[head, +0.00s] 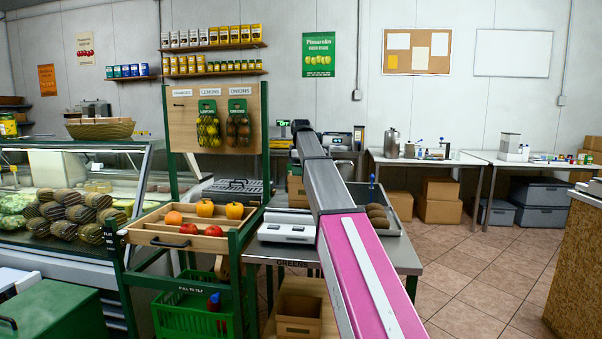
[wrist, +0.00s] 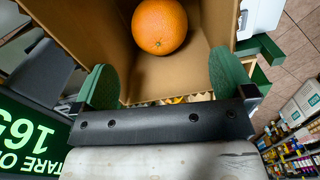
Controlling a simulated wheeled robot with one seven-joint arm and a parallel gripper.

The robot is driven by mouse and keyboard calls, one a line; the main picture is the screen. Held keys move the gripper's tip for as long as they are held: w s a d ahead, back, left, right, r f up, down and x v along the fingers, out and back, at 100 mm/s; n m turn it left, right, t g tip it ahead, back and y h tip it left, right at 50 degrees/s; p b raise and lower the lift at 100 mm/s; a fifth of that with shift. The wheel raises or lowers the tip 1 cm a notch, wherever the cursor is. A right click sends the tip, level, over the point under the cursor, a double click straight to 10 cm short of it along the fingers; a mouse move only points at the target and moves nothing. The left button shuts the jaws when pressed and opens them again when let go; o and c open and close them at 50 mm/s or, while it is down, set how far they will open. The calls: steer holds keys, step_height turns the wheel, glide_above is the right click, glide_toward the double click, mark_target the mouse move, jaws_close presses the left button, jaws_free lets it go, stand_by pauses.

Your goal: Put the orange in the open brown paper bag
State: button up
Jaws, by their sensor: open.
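The orange (wrist: 159,25) shows in the wrist view inside an open, brown, straight-walled container (wrist: 215,42), which looks like the paper bag. It appears to lie on the bottom. My gripper (wrist: 164,82) is open, with its two green fingers apart at the near side of the opening. No finger touches the orange, and nothing is between the fingers. In the head view my pink and grey arm reaches toward the back counter; I cannot make out the gripper or the orange in the bag there.
A lit green scale display (wrist: 30,145) is close on the left in the wrist view. In the head view a wooden produce tray (head: 150,238) holds an orange-coloured fruit (head: 173,218), yellow peppers and red tomatoes. A white scale (head: 287,230) stands beside my arm. Floor is clear at right.

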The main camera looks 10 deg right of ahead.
step_height(320, 180, up, 11)
stand_by(0.6)
steer(key=shift+f, duration=0.15)
